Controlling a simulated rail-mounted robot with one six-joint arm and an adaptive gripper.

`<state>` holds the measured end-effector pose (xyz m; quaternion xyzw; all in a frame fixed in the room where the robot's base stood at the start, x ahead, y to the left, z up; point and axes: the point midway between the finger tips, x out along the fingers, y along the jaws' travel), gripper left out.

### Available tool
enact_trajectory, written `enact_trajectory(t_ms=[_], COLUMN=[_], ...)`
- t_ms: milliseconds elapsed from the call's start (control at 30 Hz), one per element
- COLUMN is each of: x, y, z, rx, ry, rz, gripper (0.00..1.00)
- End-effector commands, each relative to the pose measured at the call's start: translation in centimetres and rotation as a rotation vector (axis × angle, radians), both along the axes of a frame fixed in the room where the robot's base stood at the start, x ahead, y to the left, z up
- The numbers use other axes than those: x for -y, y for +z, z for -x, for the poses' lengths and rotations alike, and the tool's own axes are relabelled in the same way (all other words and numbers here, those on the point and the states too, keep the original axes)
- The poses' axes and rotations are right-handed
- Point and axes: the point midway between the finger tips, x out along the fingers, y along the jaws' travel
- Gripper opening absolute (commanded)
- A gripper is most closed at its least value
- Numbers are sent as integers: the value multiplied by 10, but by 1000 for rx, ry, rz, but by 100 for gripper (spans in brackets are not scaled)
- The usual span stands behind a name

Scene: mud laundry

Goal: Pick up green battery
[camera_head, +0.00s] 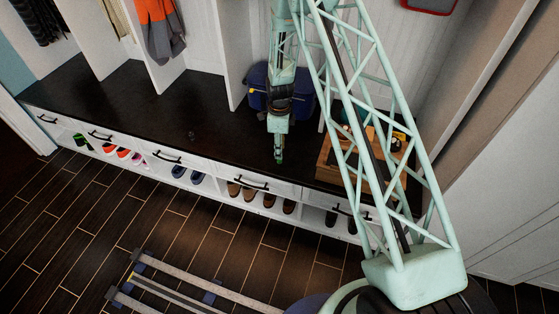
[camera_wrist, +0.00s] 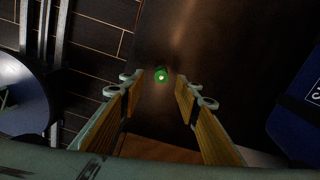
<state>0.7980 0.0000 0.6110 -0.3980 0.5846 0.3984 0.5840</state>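The green battery (camera_wrist: 161,74) shows in the wrist view as a small green cylinder seen nearly end on, with a pale tip. It is on the dark bench top (camera_wrist: 205,35), close to the bench's front edge. My gripper (camera_wrist: 158,83) is open, its two fingers apart with the battery showing between and just beyond their tips. I cannot tell how far above it the fingers are. In the head view the battery (camera_head: 279,160) is a green speck just below my gripper (camera_head: 279,155), at the front part of the bench.
A blue bag (camera_head: 258,88) stands behind my gripper on the bench. A wooden crate (camera_head: 330,160) with things in it is to the right. Shoes (camera_head: 197,177) sit in cubbies under the bench. The bench is mostly clear to the left, apart from a small dark object (camera_head: 191,134).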

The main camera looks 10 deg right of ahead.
Motion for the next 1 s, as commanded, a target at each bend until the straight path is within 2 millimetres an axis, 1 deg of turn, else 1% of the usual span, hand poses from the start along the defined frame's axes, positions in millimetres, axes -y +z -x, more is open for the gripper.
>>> enact_trajectory(t_ms=[100, 200, 567, 667, 867, 1000], x=[0, 0, 0, 0, 0, 0], y=[-8, -11, -12, -15, -31, -46], z=[-1, -1, -1, -1, -2, -2], rx=[1, 1, 1, 1, 0, -1], ry=[0, 0, 0, 0, 0, 0], rz=[0, 0, 0, 0, 0, 0], gripper=[30, 30, 30, 30, 30, 30])
